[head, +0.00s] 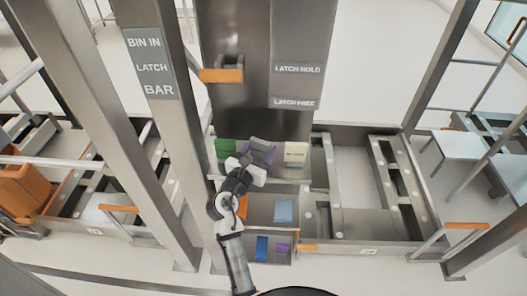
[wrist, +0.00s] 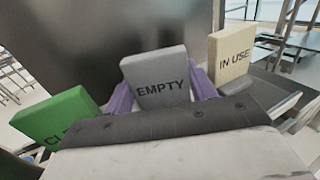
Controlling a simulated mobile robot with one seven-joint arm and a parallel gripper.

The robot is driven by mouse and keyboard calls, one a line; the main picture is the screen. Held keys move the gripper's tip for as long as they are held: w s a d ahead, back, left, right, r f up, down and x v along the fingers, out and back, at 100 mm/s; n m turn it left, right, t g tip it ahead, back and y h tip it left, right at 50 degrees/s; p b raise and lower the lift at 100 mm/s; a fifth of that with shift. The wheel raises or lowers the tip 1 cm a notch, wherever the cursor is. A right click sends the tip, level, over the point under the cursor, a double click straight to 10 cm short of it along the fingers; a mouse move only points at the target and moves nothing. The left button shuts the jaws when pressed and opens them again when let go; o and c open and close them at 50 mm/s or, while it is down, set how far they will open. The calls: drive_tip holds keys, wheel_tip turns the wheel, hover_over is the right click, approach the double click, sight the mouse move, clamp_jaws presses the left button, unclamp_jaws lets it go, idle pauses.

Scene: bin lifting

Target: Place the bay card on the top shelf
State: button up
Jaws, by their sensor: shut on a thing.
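The bay card, a grey card marked EMPTY (wrist: 158,78), stands upright, slightly tilted, in the middle of the wrist view. My gripper (wrist: 163,95) is shut on it, with a purple finger showing at each side. In the head view the grey card (head: 260,143) and my gripper (head: 258,155) are over the upper shelf (head: 285,176), between a green card (head: 225,148) and a cream card marked IN USE (head: 296,154). These also show in the wrist view, green (wrist: 58,122) at left and cream (wrist: 232,56) at right. The grey card's lower edge is hidden, so contact with the shelf cannot be told.
A dark metal panel (head: 235,95) with an orange-fronted latch (head: 222,75) rises behind the cards. Lower trays hold a light blue piece (head: 284,210), a dark blue piece (head: 262,248) and a purple piece (head: 282,248). Metal posts (head: 160,130) stand at left.

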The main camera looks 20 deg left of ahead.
drive_tip(key=shift+w+f, duration=0.2)
drive_tip(key=shift+w, duration=0.05)
drive_tip(key=shift+s+r, duration=0.15)
drive_tip(key=shift+s, duration=0.1)
drive_tip(key=shift+f, duration=0.2)
drive_tip(key=o, duration=0.8)
drive_tip(key=shift+w, duration=0.1)
drive_tip(key=shift+c, duration=0.2)
drive_tip(key=shift+o, duration=1.3)
